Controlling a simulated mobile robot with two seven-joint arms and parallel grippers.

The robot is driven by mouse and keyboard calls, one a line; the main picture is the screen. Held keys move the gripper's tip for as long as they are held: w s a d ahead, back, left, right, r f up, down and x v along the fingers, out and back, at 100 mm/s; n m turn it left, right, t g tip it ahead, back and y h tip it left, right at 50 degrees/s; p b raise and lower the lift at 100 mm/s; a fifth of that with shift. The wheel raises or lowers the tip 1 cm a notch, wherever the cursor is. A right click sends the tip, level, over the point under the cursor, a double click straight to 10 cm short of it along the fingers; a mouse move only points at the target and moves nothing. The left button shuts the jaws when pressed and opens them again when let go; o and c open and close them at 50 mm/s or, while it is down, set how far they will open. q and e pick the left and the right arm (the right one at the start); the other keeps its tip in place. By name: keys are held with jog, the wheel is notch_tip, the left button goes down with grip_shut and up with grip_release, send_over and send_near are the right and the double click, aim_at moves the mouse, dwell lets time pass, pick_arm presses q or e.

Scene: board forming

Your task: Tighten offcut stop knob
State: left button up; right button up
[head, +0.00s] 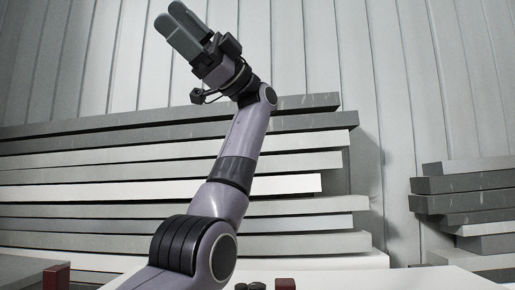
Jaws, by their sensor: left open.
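My left gripper (170,14) is raised high in front of the pale wall, its two grey fingers pointing up and to the left. It is open, with nothing visible between the fingers, and far from the low surface. I cannot pick out the offcut stop knob for certain. Small dark round pieces (250,286) show at the bottom edge, mostly cut off, beside a dark red block (285,284). Whether one of them is the knob I cannot tell. My right gripper is out of view.
A wide stack of grey and white boards (70,170) lies behind my left arm. A shorter stack (465,190) stands at the right. Another dark red block (56,276) is at lower left. A white surface (400,279) shows at lower right. The ribbed wall (380,60) closes the back.

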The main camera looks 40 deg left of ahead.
pick_arm(q)
jog(key=w+a+f+m+t+y, duration=0.1)
jog(key=a+f+m+t+y, duration=0.3)
jog(key=a+m+t+y, duration=0.25)
jog(key=w+a+f+m+t+y, duration=0.25)
jog(key=a+f+m+y, duration=0.2)
jog(key=a+m, duration=0.35)
jog(key=w+a+f+m+t+y, duration=0.1)
jog(key=w+a+f+m+t, duration=0.45)
jog(key=f+m+t, duration=0.35)
jog(key=m+t+h+b, duration=0.1)
jog(key=m+t+h, duration=0.8)
jog(key=m, duration=0.4)
send_near(257, 284)
jog(key=w+a+f, duration=0.1)
jog(key=shift+g+h, duration=0.3)
jog(key=shift+g, duration=0.1)
jog(key=b+x, duration=0.2)
jog(key=x, duration=0.4)
jog(key=shift+w+a+f, duration=0.15)
jog(key=shift+a+f, duration=0.05)
jog(key=shift+f, duration=0.35)
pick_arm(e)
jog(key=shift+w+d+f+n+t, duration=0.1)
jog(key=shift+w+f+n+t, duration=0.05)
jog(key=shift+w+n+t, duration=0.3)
